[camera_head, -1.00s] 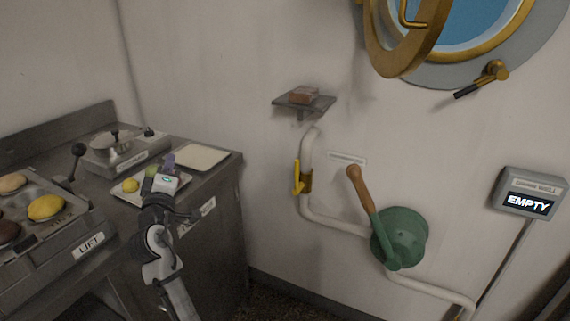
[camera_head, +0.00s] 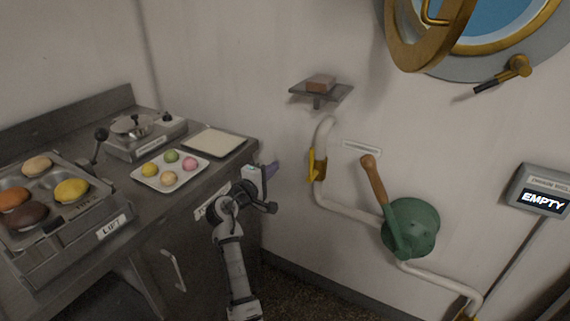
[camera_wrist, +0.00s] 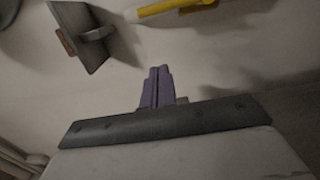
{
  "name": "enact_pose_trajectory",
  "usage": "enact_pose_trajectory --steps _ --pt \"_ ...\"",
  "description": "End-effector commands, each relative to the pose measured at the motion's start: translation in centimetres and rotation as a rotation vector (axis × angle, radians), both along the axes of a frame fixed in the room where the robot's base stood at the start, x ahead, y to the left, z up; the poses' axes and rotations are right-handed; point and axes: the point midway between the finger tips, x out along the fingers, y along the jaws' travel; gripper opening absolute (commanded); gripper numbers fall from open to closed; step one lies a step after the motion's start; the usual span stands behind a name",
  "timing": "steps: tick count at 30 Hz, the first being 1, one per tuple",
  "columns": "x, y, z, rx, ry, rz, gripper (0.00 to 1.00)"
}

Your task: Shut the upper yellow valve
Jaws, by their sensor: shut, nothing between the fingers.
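The upper yellow valve (camera_head: 317,167) sits on the white pipe (camera_head: 347,207) on the wall, below the small shelf. Its yellow handle runs roughly up and down along the pipe in the head view. The yellow handle also shows at the top of the wrist view (camera_wrist: 176,8). My gripper (camera_head: 270,168), with purple fingers, is to the left of the valve, near the counter's right corner, and apart from it. In the wrist view the purple fingers (camera_wrist: 158,88) are together and empty.
A second yellow valve (camera_head: 467,317) is low at the bottom edge. A green pump (camera_head: 411,228) with a wooden handle (camera_head: 374,178) is right of the upper valve. A shelf (camera_head: 335,94) holds a brown block (camera_head: 321,83). The counter (camera_head: 236,157) stands at left.

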Motion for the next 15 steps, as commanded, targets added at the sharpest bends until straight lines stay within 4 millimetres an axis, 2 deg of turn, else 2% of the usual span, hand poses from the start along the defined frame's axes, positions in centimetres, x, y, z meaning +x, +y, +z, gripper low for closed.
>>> enact_pose_trajectory --steps 12,14,15 --pt "6.8 -4.8 0.3 0.001 0.000 -0.002 0.00" --pt "7.6 -5.4 0.2 0.002 0.002 -0.002 0.00" --pt "7.0 -6.2 0.3 0.002 0.002 -0.002 0.00"
